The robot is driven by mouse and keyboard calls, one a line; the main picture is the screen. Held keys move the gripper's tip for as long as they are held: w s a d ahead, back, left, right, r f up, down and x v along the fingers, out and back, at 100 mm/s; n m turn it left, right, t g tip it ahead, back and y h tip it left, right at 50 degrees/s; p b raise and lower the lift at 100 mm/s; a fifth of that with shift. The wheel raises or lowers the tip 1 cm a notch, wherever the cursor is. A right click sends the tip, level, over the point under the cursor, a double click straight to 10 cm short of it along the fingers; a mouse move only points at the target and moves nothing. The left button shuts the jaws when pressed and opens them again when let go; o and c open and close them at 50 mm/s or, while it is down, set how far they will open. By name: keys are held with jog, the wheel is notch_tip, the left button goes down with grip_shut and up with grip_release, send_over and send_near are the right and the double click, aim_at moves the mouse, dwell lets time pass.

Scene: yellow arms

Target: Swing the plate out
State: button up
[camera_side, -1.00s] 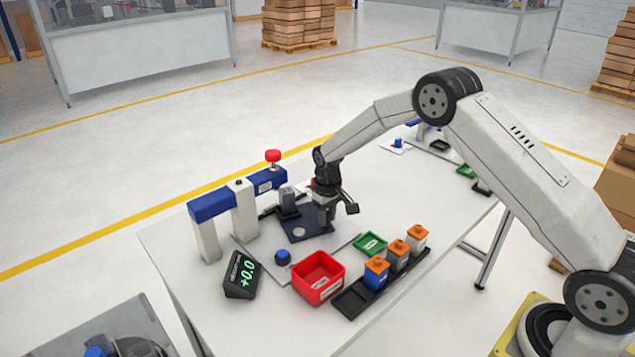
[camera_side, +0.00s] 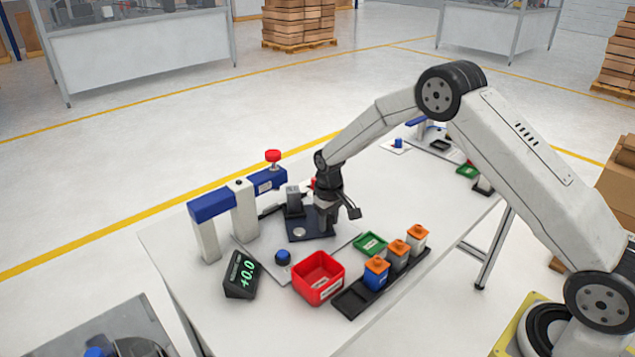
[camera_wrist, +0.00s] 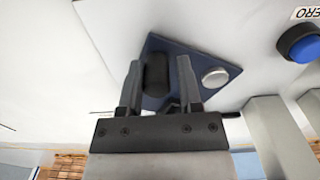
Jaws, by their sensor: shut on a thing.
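The dark blue plate (camera_side: 297,237) lies on the white table beside the blue-and-grey press frame (camera_side: 245,210). A pale round disc (camera_side: 299,232) sits on it, and a grey upright block (camera_side: 294,198) stands at its back edge. In the wrist view, the plate (camera_wrist: 187,75) shows behind my fingers with the silver disc (camera_wrist: 215,77) on it. My gripper (camera_side: 326,222) is low at the plate's right side. In the wrist view my gripper (camera_wrist: 158,78) is shut on a black upright handle (camera_wrist: 156,72) at the plate. The handle is hidden in the side view.
A red bin (camera_side: 318,278), a blue button (camera_side: 283,257) and a display reading +0.0 (camera_side: 242,274) stand in front. A black tray (camera_side: 352,299) with orange-topped containers and a green tray (camera_side: 370,244) lie to the right. The table behind my gripper is fairly clear.

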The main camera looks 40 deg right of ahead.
jog(key=shift+s+a+r, duration=0.1)
jog(key=shift+s+a, duration=0.15)
jog(key=shift+a, duration=0.3)
jog(key=shift+c, duration=0.7)
jog(key=shift+s, duration=0.2)
jog(key=shift+s, duration=0.15)
jog(key=shift+s+a, duration=0.55)
jog(key=shift+s, duration=0.15)
jog(key=shift+f, duration=0.2)
